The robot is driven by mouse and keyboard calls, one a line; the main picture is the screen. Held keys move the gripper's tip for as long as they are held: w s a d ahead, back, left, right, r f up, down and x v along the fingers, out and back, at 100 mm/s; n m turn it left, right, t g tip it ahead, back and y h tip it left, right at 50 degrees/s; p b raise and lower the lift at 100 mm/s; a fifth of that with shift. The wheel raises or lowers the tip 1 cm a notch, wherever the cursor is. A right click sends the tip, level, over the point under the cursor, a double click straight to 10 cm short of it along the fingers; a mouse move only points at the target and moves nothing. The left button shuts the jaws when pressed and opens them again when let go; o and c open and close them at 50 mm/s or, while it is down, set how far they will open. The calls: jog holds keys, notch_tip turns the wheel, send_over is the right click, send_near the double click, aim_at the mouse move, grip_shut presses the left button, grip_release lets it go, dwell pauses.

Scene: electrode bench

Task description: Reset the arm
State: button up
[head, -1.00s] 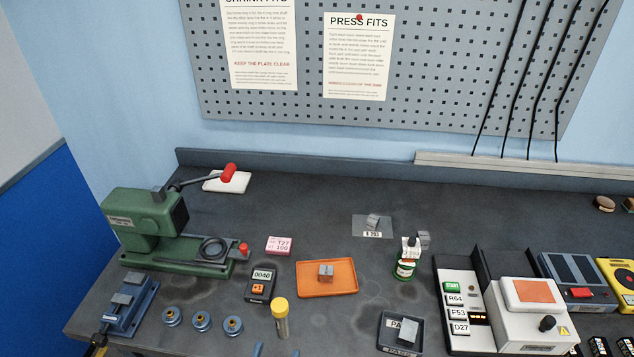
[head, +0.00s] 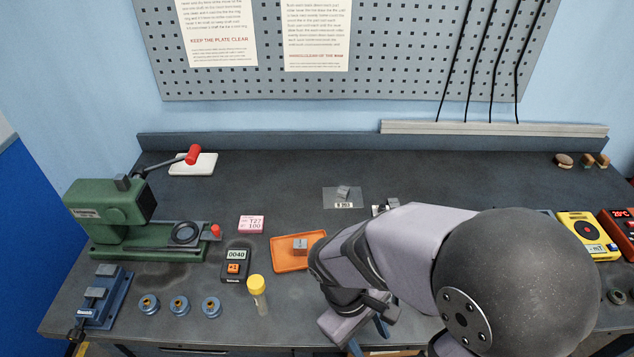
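My arm reaches in from the lower right of the head view, its large dark rounded joint close to the camera. The pale forearm runs left to a dark wrist in front of the orange tray (head: 283,264). My gripper (head: 369,338) is low in the picture, near the front of the bench. Its two blue fingers point down and stand apart, with nothing seen between them.
A green press (head: 108,215) stands at the left, with a blue fixture (head: 104,300) and several blue spools (head: 180,305) in front. A yellow-capped tube (head: 258,287) and a counter (head: 236,264) stand left of my gripper. A metal block (head: 301,246) sits on the tray.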

jog(key=d+m+y, duration=0.1)
jog(key=m, duration=0.1)
jog(key=w+d+r+m+t+y, duration=0.1)
jog(key=d+m, duration=0.1)
jog(key=m, duration=0.1)
jog(key=d+m+y, duration=0.1)
jog(key=m, duration=0.2)
jog(key=shift+w+d+r+y, duration=0.3)
jog(key=shift+w+y, duration=0.05)
jog(key=shift+y, duration=0.05)
dwell(0.5)
